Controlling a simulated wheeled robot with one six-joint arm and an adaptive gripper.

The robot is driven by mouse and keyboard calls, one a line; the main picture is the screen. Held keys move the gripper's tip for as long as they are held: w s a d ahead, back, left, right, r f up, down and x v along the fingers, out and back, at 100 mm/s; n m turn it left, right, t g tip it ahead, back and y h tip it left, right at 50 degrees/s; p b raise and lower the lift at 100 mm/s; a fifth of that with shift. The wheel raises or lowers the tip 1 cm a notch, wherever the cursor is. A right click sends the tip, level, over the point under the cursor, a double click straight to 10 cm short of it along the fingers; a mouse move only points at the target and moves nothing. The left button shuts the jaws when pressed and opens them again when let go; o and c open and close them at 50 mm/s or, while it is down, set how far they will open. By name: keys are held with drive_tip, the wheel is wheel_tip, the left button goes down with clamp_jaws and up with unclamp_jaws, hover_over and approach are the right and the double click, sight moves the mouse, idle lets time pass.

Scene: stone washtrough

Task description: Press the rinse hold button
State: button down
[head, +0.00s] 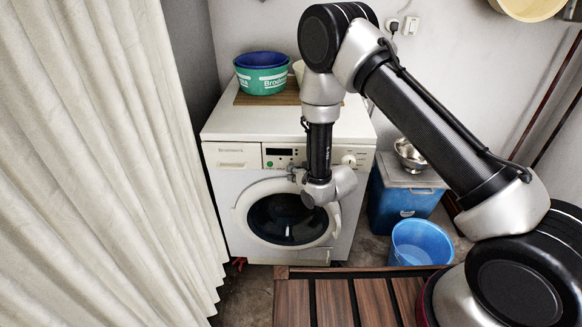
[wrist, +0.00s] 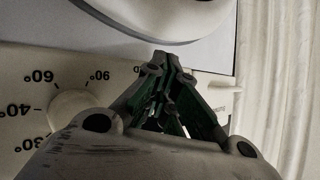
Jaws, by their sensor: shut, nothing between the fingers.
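The white washing machine (head: 225,187) stands against the back wall, with its control panel (head: 226,155) along the top of its front. I cannot make out the rinse hold button; the small labels are unreadable and part of the panel is behind my arm. I cannot tell whether the fingertips touch the panel.
Blue and green basins (head: 262,80) sit on a wooden board on the machine. A blue bucket (head: 420,246) and a blue box (head: 398,205) stand to the right. A slatted wooden bench (head: 345,303) is in front. A cream curtain (head: 100,160) hangs at the left.

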idle(0.3)
drive_tip(key=shift+s, duration=0.45)
drive_tip(key=s, duration=0.6)
idle(0.3)
drive_tip(key=shift+a, duration=0.1)
